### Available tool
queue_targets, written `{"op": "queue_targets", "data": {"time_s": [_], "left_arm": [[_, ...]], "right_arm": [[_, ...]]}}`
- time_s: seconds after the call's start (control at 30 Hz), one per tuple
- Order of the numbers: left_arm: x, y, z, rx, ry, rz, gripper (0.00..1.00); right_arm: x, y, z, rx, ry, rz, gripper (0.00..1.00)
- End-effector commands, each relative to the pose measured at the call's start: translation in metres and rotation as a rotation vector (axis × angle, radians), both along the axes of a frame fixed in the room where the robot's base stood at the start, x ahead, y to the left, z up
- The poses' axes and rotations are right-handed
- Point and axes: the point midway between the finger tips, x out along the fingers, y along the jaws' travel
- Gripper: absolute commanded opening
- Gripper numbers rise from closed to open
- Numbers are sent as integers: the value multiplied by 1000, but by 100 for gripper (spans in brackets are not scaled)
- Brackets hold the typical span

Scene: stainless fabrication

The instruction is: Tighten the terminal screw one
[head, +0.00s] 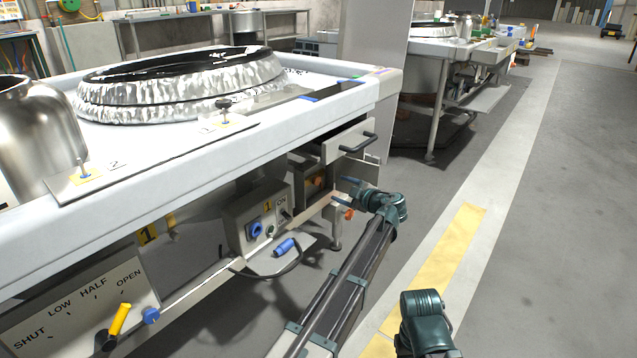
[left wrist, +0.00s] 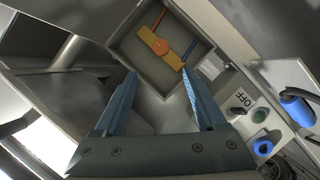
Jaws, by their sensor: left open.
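An open grey terminal box (head: 305,170) is under the front of the white-topped bench, below a drawer. In the left wrist view the box (left wrist: 118,42) holds a yellow-orange block (left wrist: 174,61) with a round orange screw-like piece (left wrist: 160,47) on it. A red-orange wire (left wrist: 159,17) and a blue wire (left wrist: 190,48) run to the block. My left gripper (head: 342,190) is at the box's open front. In the left wrist view its blue fingers (left wrist: 158,73) are apart and empty, short of the block. No screw number is readable.
A switch box (head: 258,222) with a blue socket is left of the terminal box, with a blue plug (head: 285,246) beside it. A drawer handle (head: 358,145) sticks out above my left gripper. The floor (head: 540,220) at right is clear.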

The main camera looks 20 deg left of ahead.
Motion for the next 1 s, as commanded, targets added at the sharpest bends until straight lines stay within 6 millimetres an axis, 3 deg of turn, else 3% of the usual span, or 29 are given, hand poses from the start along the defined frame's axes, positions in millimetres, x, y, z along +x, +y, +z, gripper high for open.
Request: {"op": "queue_targets", "data": {"time_s": [0.17, 0.6, 1.0], "left_arm": [[13, 17, -8, -1, 2, 4, 73], [63, 83, -30, -1, 3, 3, 73], [79, 106, -36, 0, 3, 1, 73]], "right_arm": [[0, 0, -8, 0, 0, 0, 50], [0, 0, -30, 0, 0, 0, 50], [0, 0, -36, 0, 0, 0, 50]]}}
